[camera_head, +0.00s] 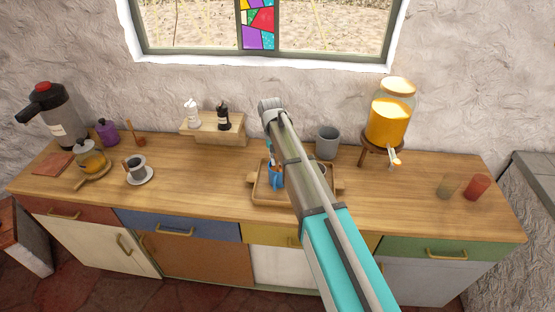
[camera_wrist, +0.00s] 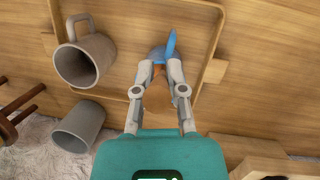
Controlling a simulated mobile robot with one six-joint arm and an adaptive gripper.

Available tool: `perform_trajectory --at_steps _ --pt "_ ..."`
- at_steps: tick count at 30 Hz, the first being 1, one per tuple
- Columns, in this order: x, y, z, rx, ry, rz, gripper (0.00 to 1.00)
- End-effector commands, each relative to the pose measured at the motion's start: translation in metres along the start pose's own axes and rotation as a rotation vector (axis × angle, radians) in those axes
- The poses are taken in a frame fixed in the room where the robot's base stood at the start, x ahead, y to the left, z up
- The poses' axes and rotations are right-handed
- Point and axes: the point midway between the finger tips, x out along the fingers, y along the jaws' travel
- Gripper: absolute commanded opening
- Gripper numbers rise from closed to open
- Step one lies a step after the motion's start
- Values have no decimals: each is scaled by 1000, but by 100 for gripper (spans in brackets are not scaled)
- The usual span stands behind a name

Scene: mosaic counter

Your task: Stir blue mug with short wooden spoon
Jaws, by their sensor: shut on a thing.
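The blue mug (camera_head: 275,180) stands on the wooden tray (camera_head: 258,200), partly behind my arm. In the wrist view the blue mug (camera_wrist: 171,42) shows just beyond my fingertips, its handle toward the far side. My gripper (camera_wrist: 167,68) is shut on the short wooden spoon, directly over the mug.
A grey mug (camera_wrist: 85,60) stands on the tray close beside the blue mug. A grey cup (camera_head: 328,143) stands behind the tray. A wooden riser (camera_head: 228,134) with bottles and a juice dispenser (camera_head: 390,120) stand at the back.

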Motion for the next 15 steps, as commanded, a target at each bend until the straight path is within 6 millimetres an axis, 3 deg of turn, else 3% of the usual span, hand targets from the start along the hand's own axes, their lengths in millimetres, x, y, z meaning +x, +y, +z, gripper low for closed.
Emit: perform_trajectory --at_steps 15 --pt "-14 0 9 0 0 0 0"
